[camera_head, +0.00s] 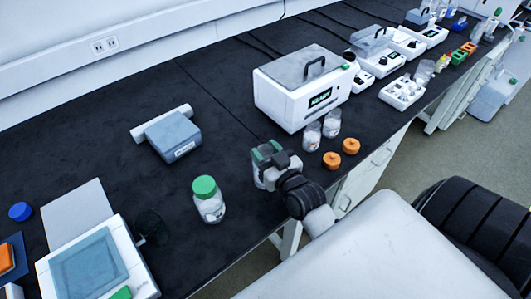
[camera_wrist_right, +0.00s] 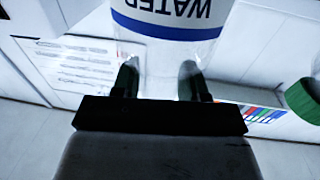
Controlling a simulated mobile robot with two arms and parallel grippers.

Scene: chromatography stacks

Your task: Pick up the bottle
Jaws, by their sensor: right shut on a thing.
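A clear bottle (camera_head: 261,181) with a green cap is near the front edge of the black bench, partly hidden behind my right gripper (camera_head: 277,162). In the right wrist view, my right gripper (camera_wrist_right: 160,78) has a finger on each side of the clear bottle (camera_wrist_right: 165,50), shut on it. Its white label with a blue band reads "WATER" upside down. I cannot tell whether its base touches the bench. A second bottle (camera_head: 209,203) with a green cap stands to the left of it. My left gripper is not in view.
A white box device (camera_head: 290,105) with a handle stands behind. Two small jars (camera_head: 312,136) and two orange caps (camera_head: 351,146) are to the right. A grey-blue device (camera_head: 173,137) and a screen device (camera_head: 90,268) are to the left. Bare bench (camera_head: 225,140) lies between.

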